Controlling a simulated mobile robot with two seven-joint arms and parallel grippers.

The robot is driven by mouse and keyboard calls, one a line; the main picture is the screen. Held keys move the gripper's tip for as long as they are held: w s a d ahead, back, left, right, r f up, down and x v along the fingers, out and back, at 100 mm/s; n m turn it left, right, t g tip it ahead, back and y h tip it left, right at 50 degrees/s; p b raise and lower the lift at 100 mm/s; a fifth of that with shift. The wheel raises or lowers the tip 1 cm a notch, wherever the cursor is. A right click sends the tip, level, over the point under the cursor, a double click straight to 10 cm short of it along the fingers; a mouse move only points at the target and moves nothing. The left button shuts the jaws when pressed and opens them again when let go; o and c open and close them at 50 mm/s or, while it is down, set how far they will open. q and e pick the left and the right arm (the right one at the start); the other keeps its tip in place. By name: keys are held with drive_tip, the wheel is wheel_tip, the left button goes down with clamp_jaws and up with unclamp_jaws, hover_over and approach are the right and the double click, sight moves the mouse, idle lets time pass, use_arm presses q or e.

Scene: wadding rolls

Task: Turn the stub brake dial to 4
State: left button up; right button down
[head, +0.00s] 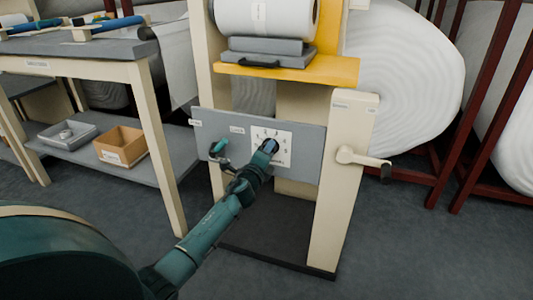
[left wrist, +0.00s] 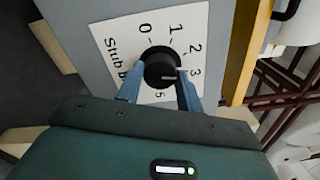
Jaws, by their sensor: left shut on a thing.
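The stub brake dial is a round black knob (left wrist: 160,68) on a white plate (left wrist: 110,35) with printed numbers, fixed to the grey panel. In the left wrist view its white pointer line points right, near the 3. The 0, 1, 2, 3 and 5 show; the 4 seems hidden by a finger. My left gripper (left wrist: 160,86) is shut on the knob, one blue finger on each side. In the head view my left gripper (head: 264,153) reaches the number plate (head: 284,145) and partly covers the dial. My right gripper is not in view.
A teal-handled lever (head: 219,147) sits on the grey panel (head: 308,143), left of the dial. A cream crank handle (head: 362,158) sticks out from the right post (head: 343,195). A yellow shelf (head: 335,70) is above. A workbench (head: 100,52) stands at left.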

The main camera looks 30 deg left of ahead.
use_arm(q)
drive_tip(key=shift+m+p, duration=0.65)
drive_tip(key=shift+m, duration=3.95)
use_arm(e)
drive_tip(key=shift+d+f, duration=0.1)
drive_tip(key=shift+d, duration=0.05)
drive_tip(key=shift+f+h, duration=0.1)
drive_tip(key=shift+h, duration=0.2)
use_arm(q)
drive_tip(key=o, duration=1)
